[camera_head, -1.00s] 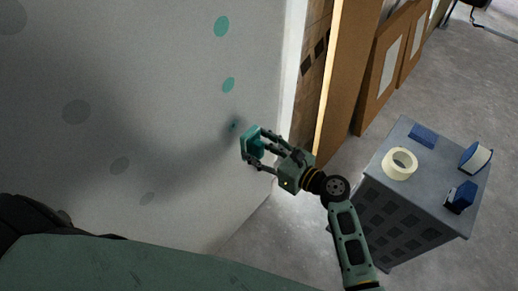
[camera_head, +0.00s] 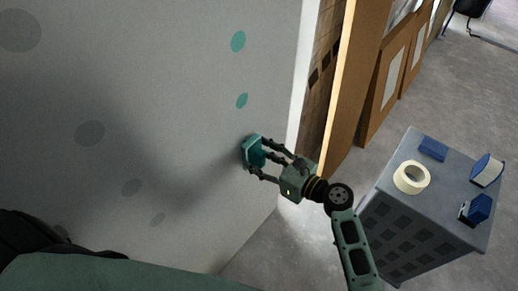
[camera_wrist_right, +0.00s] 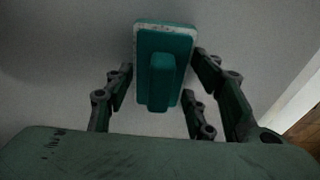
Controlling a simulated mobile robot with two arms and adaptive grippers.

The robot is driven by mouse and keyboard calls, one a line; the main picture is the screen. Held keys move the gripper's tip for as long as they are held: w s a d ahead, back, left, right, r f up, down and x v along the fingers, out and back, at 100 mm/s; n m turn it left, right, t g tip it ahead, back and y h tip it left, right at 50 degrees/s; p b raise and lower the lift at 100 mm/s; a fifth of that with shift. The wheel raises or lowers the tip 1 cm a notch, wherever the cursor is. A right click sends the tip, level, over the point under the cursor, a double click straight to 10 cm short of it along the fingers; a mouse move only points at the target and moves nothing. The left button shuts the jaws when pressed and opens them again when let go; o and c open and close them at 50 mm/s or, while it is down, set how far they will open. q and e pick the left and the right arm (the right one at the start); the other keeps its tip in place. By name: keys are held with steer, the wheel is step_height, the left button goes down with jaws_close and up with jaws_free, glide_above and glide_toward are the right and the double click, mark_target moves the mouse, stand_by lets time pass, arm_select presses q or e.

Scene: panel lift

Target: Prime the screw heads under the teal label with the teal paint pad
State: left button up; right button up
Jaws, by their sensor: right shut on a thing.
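My right gripper (camera_head: 262,162) is shut on the teal paint pad (camera_head: 251,151), holding it face-on at the pale wall panel (camera_head: 190,80). In the right wrist view, the pad (camera_wrist_right: 183,60) shows its back and raised teal handle, with fingers on both sides and a speckled pale far edge. Whether the pad touches the panel cannot be told. Two teal spots, an upper one (camera_head: 238,41) and a lower one (camera_head: 242,100), show in a column above the pad. No teal label or separate screw heads can be made out. My left gripper is not in view.
Several grey spots (camera_head: 90,133) mark the panel's left part. Brown boards (camera_head: 385,85) lean beyond the panel's white edge (camera_head: 298,100). Grey floor lies between panel and cabinet.

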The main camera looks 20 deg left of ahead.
stand_by(0.7)
steer(key=shift+w+a+r+p, duration=0.1)
steer(key=shift+w+a+p, duration=0.25)
steer(key=shift+a+p, duration=0.6)
stand_by(1.4)
steer(key=shift+d, duration=0.1)
step_height(320, 180, up, 6)
steer(key=p, duration=0.6)
steer(key=shift+r+p, duration=0.2)
steer(key=shift+p, duration=0.15)
steer(key=shift+f, duration=0.1)
steer(key=shift+s+d, duration=0.1)
steer(key=p+v, duration=0.1)
steer(key=v, duration=0.3)
steer(key=shift+d+f+p, duration=0.1)
steer(key=shift+f+p, duration=0.25)
steer(key=shift+f, duration=0.05)
steer(key=shift+f+p+v, duration=0.2)
steer(key=shift+p+v, duration=0.15)
steer(key=shift+v, duration=1)
